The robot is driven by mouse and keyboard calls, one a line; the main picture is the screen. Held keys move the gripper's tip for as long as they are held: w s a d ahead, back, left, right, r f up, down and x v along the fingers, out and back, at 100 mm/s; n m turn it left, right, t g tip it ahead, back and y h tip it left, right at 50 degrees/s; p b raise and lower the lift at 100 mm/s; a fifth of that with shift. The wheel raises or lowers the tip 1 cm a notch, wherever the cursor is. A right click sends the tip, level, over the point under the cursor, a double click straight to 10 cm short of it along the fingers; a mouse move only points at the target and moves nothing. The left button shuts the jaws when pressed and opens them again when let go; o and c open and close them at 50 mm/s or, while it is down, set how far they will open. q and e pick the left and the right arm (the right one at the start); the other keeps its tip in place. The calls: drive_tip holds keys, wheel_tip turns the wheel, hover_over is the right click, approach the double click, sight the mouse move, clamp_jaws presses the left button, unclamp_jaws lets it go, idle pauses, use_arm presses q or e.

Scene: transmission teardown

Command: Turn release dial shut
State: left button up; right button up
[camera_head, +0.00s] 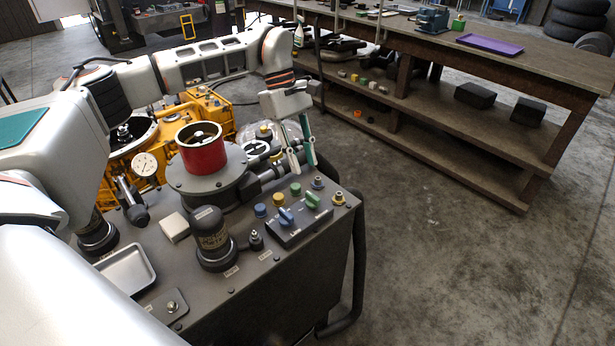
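A dark control box (300,228) on the machine's top carries a blue dial (286,217) and a green dial (312,201), with small labels in front. The labels are too small to read surely, so I cannot tell which is the release dial or its setting. My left gripper (302,168) points down behind the box, above and apart from both dials. Its fingers are apart, with nothing seen between them. My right gripper is not in view.
Blue, yellow and green buttons (278,199) stand just behind the box. A red cylinder (202,148) rises left of my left gripper, and a black canister (211,238) stands left of the box. A metal tray (148,277) lies front left. A wooden workbench (470,75) stands beyond open floor.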

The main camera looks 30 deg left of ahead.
use_arm(q)
drive_tip(key=shift+v, duration=1.65)
